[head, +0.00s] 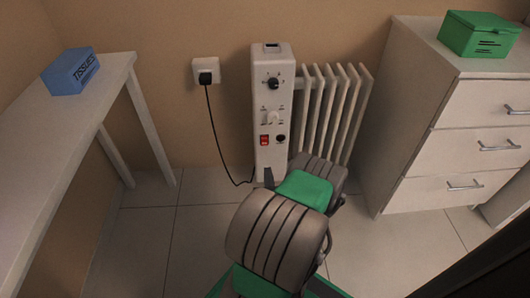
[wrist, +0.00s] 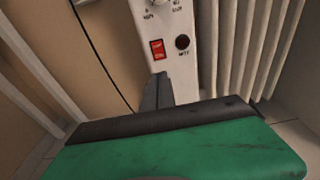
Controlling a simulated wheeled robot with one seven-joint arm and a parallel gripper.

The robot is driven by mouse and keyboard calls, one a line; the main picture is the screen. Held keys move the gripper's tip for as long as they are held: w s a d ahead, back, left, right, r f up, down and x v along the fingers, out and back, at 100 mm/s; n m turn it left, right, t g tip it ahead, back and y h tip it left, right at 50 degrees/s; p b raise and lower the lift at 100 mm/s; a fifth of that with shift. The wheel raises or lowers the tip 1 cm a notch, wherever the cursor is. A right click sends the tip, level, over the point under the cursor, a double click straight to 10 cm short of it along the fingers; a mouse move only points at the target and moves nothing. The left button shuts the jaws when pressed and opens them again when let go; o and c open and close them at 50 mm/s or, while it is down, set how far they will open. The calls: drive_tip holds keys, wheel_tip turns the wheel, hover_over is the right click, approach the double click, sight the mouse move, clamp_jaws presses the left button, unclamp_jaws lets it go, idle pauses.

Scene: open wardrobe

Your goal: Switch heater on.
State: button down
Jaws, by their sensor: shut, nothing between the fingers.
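The heater (head: 262,97) is a white oil radiator with a control panel on its front and ribbed fins on its right. Its red rocker switch (head: 264,140) is low on the panel, left of a round black socket. The wrist view shows the switch (wrist: 157,49) glossy red with white marks. My gripper (head: 268,177) is shut and empty, below the switch in the head view. In the wrist view the dark fingertips (wrist: 158,78) point up just under the switch. They look apart from it; the depth gap is unclear.
The heater's black cord runs to a wall socket (head: 206,71). A white table (head: 75,120) with a blue tissue box (head: 71,71) stands left. A white drawer cabinet (head: 470,127) with a green box (head: 478,34) stands right.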

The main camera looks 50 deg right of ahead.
drive_tip(key=x, duration=1.4)
drive_tip(key=shift+w+b, duration=0.1)
drive_tip(key=shift+b, duration=0.2)
drive_tip(key=shift+w+d+r+p, duration=0.1)
drive_tip(key=shift+w+p, duration=0.05)
drive_tip(key=shift+p, duration=0.3)
drive_tip(key=shift+b, duration=0.3)
drive_tip(key=b, duration=0.3)
approach(265, 145)
drive_tip(key=s+a+f, duration=0.2)
drive_tip(key=s+a, duration=0.2)
drive_tip(key=a, duration=0.1)
drive_tip(key=shift+s+f, duration=0.15)
drive_tip(key=shift+s, duration=0.05)
drive_tip(key=shift+a, duration=0.1)
